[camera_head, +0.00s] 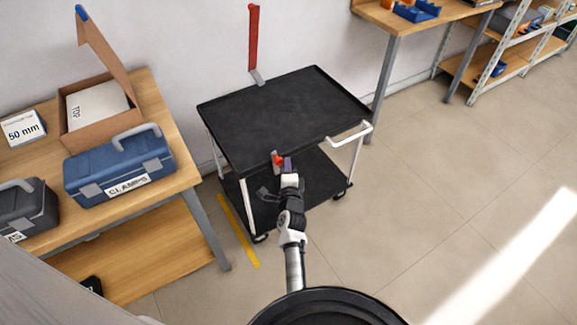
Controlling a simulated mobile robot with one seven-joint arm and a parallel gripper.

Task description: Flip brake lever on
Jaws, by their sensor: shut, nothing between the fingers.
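A black two-shelf cart (285,110) with pale legs and a white push handle (350,132) stands against the wall. A small orange-red lever (278,159) on a grey mount sits at the front edge of its top shelf; I take it for the brake lever. My gripper (288,163) is shut and empty, just right of the lever at that edge. They look very close; I cannot tell whether they touch. The lever's exact angle is too small to read, and my arm hides part of the lower shelf.
A tall red bar (254,38) with a grey foot stands behind the cart. At left, a wooden bench (163,110) holds a blue clamps case (90,178), a dark case (22,218) and an open carton (75,135). Floor at right is clear.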

